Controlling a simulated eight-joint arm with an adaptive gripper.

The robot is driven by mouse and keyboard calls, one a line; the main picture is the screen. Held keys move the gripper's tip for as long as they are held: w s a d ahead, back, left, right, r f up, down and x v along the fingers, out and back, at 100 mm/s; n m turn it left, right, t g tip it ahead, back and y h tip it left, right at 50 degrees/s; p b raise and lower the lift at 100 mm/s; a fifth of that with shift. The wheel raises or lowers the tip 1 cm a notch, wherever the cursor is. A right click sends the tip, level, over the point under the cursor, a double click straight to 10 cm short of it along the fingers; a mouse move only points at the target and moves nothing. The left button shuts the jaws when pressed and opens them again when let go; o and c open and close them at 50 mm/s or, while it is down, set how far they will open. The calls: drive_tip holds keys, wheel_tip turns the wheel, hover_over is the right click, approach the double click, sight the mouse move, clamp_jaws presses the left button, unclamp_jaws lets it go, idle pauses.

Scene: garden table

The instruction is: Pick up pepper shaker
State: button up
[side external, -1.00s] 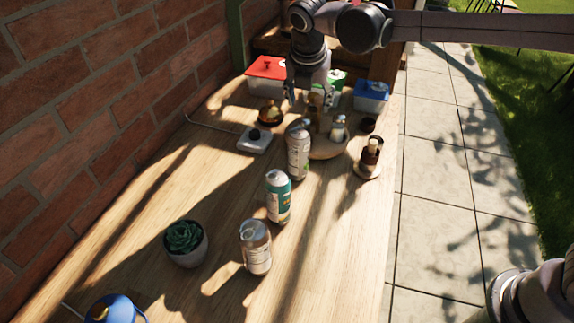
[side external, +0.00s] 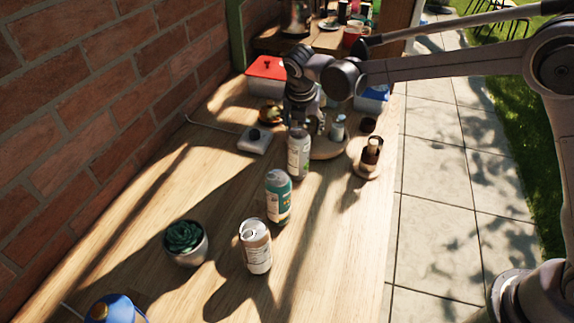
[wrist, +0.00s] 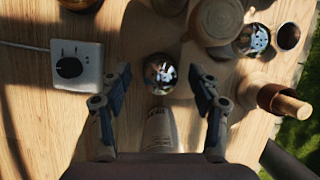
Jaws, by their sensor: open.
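In the wrist view, a shaker with a round, shiny, dark top (wrist: 160,73) is seen from above. It sits between the two parted fingers of my gripper (wrist: 160,80), with a gap on each side. A second shaker with a similar metallic top (wrist: 252,38) stands to the upper right; it also shows in the side view (side external: 338,128). I cannot tell from the tops which one holds pepper. In the side view my gripper (side external: 303,112) is low behind the tall white can (side external: 298,155). The can and my arm hide the shaker between the fingers there.
A wooden mill (wrist: 215,20) and a brown bottle (wrist: 283,102) stand close on the right. A white knob box (wrist: 77,67) lies left. The white can (wrist: 160,132) is just below the fingers. A teal can (side external: 278,197) and a silver can (side external: 256,247) stand nearer the camera.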

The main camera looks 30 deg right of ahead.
drive_tip(key=shift+w+d+f, duration=0.1)
drive_tip(key=shift+w+f, duration=0.05)
drive_tip(key=shift+f, duration=0.35)
drive_tip(key=c, duration=1.3)
